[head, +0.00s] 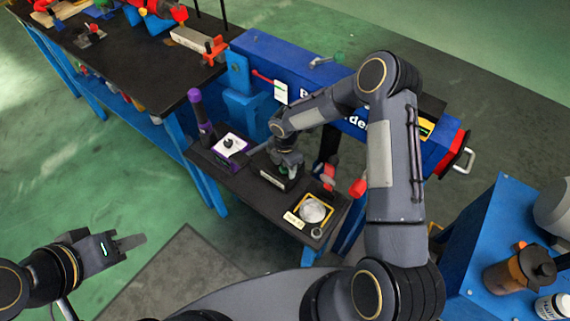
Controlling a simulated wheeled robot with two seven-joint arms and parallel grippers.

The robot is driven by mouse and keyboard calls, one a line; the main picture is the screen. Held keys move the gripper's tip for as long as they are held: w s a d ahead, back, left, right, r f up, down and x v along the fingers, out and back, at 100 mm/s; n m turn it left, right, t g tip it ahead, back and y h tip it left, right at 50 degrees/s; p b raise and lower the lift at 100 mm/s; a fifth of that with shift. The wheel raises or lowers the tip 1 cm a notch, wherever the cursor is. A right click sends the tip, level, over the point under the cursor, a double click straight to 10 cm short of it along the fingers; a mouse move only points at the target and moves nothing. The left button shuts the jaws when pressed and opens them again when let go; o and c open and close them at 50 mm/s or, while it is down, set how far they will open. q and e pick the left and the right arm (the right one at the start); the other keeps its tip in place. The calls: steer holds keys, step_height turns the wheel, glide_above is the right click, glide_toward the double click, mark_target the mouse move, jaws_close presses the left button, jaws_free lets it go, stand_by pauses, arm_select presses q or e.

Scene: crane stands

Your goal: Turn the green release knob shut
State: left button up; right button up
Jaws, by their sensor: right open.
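My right gripper (287,168) reaches down over a small black block (272,181) with a pale label on the dark shelf (240,176). A bit of green, likely the green knob (284,171), shows at its fingertips. The gripper hides most of it, so I cannot tell its angle or whether the fingers touch it. The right fingers are apart. My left gripper (132,242) hangs over the floor at lower left, far from the shelf. Its fingers overlap in this view, so I cannot tell whether it is open.
A white-topped unit with a black knob (228,143) and a purple-topped post (198,108) stand left of my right gripper. A round gauge (312,211) and red handles (358,188) are to its right. The blue bender (290,66) stands behind. A blue cabinet (490,240) stands at right.

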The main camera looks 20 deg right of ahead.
steer(key=shift+c, duration=0.2)
steer(key=c, duration=0.9)
steer(key=shift+f+m+b, duration=0.2)
steer(key=shift+m+b, duration=1)
steer(key=shift+b, duration=0.2)
steer(key=m+b, duration=0.2)
steer(key=shift+m, duration=0.3)
steer(key=m+b, duration=0.2)
steer(key=m, duration=0.1)
steer(key=shift+m+b, duration=0.3)
steer(key=shift+b, duration=0.1)
steer(key=shift+r+m+b, duration=0.15)
steer(key=shift+m+b, duration=0.7)
steer(key=shift+m, duration=0.85)
steer(key=o, duration=0.9)
